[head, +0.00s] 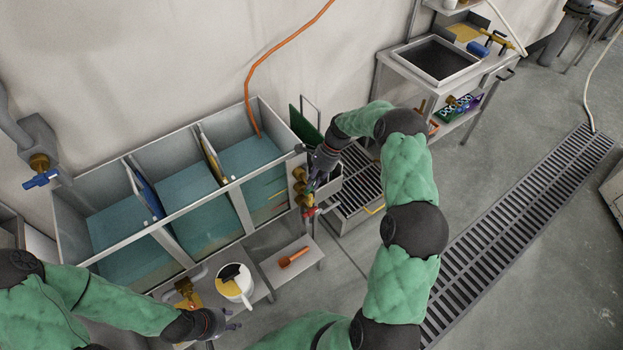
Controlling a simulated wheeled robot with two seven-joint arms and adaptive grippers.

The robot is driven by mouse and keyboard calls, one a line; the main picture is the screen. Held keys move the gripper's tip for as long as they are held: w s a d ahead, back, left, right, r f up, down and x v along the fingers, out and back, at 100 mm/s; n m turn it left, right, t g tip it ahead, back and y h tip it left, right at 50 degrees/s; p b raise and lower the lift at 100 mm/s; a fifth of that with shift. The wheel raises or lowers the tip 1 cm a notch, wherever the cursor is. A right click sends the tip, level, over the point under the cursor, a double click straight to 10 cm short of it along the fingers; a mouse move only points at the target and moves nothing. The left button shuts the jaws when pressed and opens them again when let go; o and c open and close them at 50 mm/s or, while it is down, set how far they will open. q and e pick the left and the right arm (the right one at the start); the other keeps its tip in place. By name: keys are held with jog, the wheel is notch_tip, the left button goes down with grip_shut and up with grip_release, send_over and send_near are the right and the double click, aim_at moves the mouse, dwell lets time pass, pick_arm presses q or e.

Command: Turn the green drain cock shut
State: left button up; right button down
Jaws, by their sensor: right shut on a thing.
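A column of brass cocks (300,188) stands at the right end of the tank's front. The lowest has a red handle (312,211). My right gripper (317,182) reaches down beside the brass bodies and is shut at the upper cock there. Its fingers cover most of the green drain cock's handle, so its exact angle is hidden. My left gripper (229,321) is low at the front, empty, with its fingers apart. It is away from the cocks at the right, near another brass valve (187,289).
The three-part tank (160,232) holds blue-green liquid. A white pot (234,283) and an orange-brown tool (294,257) sit on low stands before it. A grated tray (360,185) lies right of the cocks. Open floor and a drain grating (520,230) are further right.

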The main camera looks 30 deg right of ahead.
jog(key=y, duration=0.1)
jog(key=f+y+b, duration=0.1)
jog(key=y, duration=0.1)
jog(key=shift+d, duration=0.35)
jog(key=shift+d+f+g+y+b, duration=0.15)
jog(key=shift+f+y+b, duration=0.1)
jog(key=shift+y+b, duration=1.45)
jog(key=shift+d+f+g+y+b, duration=0.1)
jog(key=shift+f+y+b, duration=0.15)
jog(key=shift+y+b, duration=1.5)
jog(key=shift+d+f+g+y+b, duration=0.2)
jog(key=shift+y+b, duration=1.05)
jog(key=shift+b, duration=0.9)
jog(key=shift+a, duration=0.15)
jog(key=c, duration=1.2)
grip_release()
jog(key=shift+r, duration=4.95)
